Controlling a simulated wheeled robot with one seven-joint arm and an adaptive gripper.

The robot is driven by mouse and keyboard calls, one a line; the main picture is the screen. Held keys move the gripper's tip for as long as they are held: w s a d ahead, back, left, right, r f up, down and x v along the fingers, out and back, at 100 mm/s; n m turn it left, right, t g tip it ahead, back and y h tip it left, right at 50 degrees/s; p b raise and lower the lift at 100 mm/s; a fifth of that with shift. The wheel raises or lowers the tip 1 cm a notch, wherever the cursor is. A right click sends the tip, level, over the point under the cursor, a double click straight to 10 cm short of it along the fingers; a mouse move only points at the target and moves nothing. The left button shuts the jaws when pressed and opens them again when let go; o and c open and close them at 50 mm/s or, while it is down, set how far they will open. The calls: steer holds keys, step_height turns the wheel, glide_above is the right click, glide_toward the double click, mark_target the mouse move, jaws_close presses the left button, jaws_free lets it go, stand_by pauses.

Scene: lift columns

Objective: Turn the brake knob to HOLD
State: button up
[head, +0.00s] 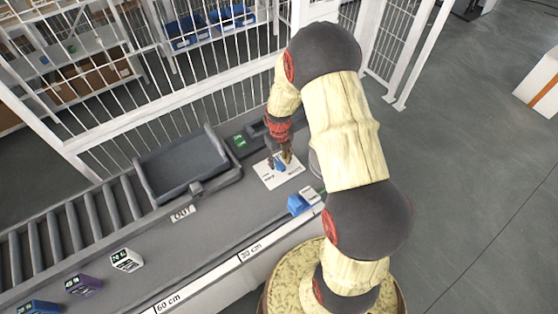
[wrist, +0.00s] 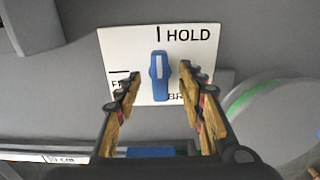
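The brake knob (wrist: 160,75) is a blue bar with a white stripe, on a white plate (wrist: 122,50). In the wrist view its long axis is upright, and its upper end points at the black tick beside the word HOLD. A second tick, by partly covered lettering, is at the plate's left. My gripper (wrist: 161,72) is open, with one finger on each side of the knob and visible gaps between. In the head view, my gripper (head: 284,154) is over the plate (head: 287,181) and partly covers the knob (head: 277,164).
A blue block (head: 298,205) stands on the grey bench just in front of the plate. A dark tray (head: 185,165) and a small green display (head: 240,141) are to the left. Several small boxes, including a white one (head: 127,260), stand at the front left. A wire fence (head: 110,110) runs behind.

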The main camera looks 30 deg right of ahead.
mark_target(279, 163)
steer(key=shift+r+p, duration=2)
steer(key=shift+r, duration=1.55)
steer(key=n, duration=0.3)
steer(key=shift+s+a+n, duration=0.1)
steer(key=shift+s+n, duration=0.15)
steer(key=shift+n, duration=0.15)
steer(key=s+a+r+n+t+b, duration=0.2)
steer(key=s+a+r+n+b, duration=0.4)
steer(key=s+r+n, duration=0.4)
steer(key=s+a+r+n+t+b, duration=0.3)
steer(key=s+a+r+n+b, duration=0.4)
steer(key=n, duration=1.4)
steer(key=s+a+r, duration=0.1)
steer(key=s+r, duration=0.2)
steer(key=r, duration=0.2)
steer(key=shift+s+n+t, duration=0.25)
steer(key=shift+n+t, duration=0.05)
steer(key=shift+n, duration=0.1)
